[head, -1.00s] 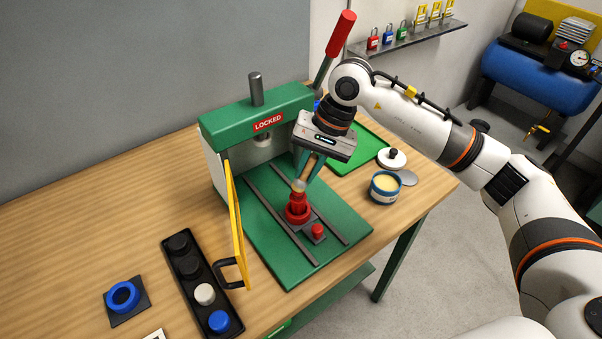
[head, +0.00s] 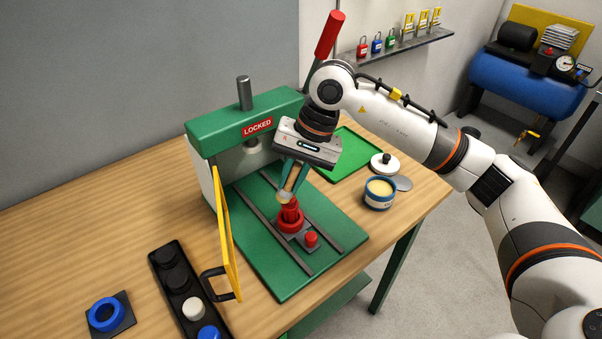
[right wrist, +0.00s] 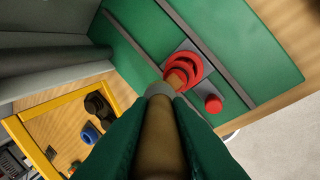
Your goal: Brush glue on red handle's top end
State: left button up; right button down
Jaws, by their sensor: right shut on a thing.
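My right gripper (head: 292,180) has teal fingers shut on a brush with a wooden handle (right wrist: 158,135), pointing down. The red handle (head: 291,209) stands upright in a red ring-shaped base on the press's green plate. The brush tip is at the red handle's top end and overlaps it in both views; I cannot tell whether they touch. The open glue pot (head: 379,191), blue and white with pale yellow glue, stands right of the press. My left gripper is not in view.
The green press (head: 245,123) with a "LOCKED" sign rises behind the handle. Its yellow-framed guard (head: 226,232) stands open at the left. A small red knob (head: 311,239) sits beside the handle. A white lid (head: 383,161) lies behind the pot. A black tray (head: 168,276) is front left.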

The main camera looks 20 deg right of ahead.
jog(key=shift+a+r, duration=0.1)
dwell(0.3)
jog(key=shift+r+p, duration=1)
jog(key=shift+r, duration=1.9)
jog(key=shift+r+p, duration=0.4)
jog(key=shift+r, duration=1.15)
jog(key=shift+f, duration=0.1)
jog(key=shift+a+f+b, duration=0.1)
jog(key=shift+f+b, duration=0.85)
jog(key=shift+b, duration=0.1)
